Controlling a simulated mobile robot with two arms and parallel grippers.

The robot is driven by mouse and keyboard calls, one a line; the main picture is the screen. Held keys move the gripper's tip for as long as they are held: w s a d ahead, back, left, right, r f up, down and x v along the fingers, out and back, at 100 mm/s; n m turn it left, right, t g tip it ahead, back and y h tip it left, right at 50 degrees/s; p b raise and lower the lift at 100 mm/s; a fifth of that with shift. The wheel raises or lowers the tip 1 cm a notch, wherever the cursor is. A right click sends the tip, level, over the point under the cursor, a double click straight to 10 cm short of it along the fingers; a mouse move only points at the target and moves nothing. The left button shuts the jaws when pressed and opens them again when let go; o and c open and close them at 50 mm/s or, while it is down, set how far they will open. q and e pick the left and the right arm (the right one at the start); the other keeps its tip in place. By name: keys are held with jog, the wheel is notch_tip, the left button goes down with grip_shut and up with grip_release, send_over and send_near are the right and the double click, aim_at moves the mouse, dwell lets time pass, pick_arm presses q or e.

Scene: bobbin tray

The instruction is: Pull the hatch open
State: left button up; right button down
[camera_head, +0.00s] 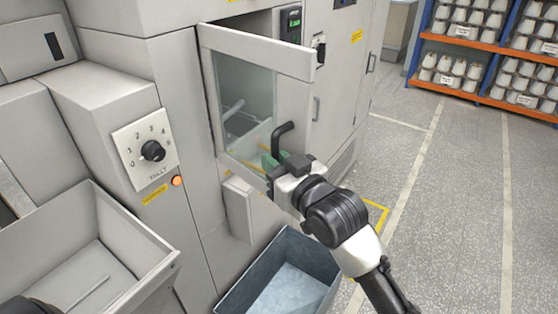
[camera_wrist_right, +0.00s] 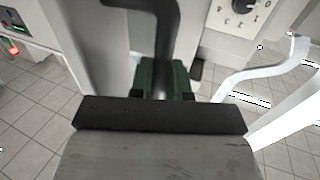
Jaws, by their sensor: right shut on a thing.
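The hatch (camera_head: 296,58) is a pale grey framed door with a clear window, and it stands partly open from the machine front. Its black bent handle (camera_head: 283,130) is on the free side. My right gripper (camera_head: 277,163) is shut on the lower part of the handle. In the right wrist view the dark handle (camera_wrist_right: 165,40) runs down between the green finger pads of the gripper (camera_wrist_right: 162,80). The fingertips are partly hidden by the wrist.
A dial panel (camera_head: 145,150) with a black knob and a lit orange lamp is left of the hatch. A grey-blue bin (camera_head: 240,290) stands on the floor below. A grey tray (camera_head: 150,252) juts out at left. Shelves (camera_head: 455,42) of bobbins stand far right; the floor between is clear.

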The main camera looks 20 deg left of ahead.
pick_arm(q)
jog(key=shift+w, duration=0.1)
pick_arm(e)
jog(key=shift+r, duration=0.15)
jog(key=c, duration=1.2)
grip_release()
jog(key=shift+a, duration=0.1)
jog(key=shift+c, duration=0.2)
pick_arm(q)
jog(key=shift+a, duration=0.4)
pick_arm(e)
jog(key=shift+o, duration=0.7)
jog(key=shift+w+a, duration=0.1)
pick_arm(q)
notch_tip(320, 180, down, 4)
jog(key=b, duration=0.3)
jog(key=shift+d+r, duration=0.15)
jog(key=shift+r, duration=0.1)
pick_arm(e)
jog(key=v, duration=1.1)
jog(key=shift+w, duration=0.1)
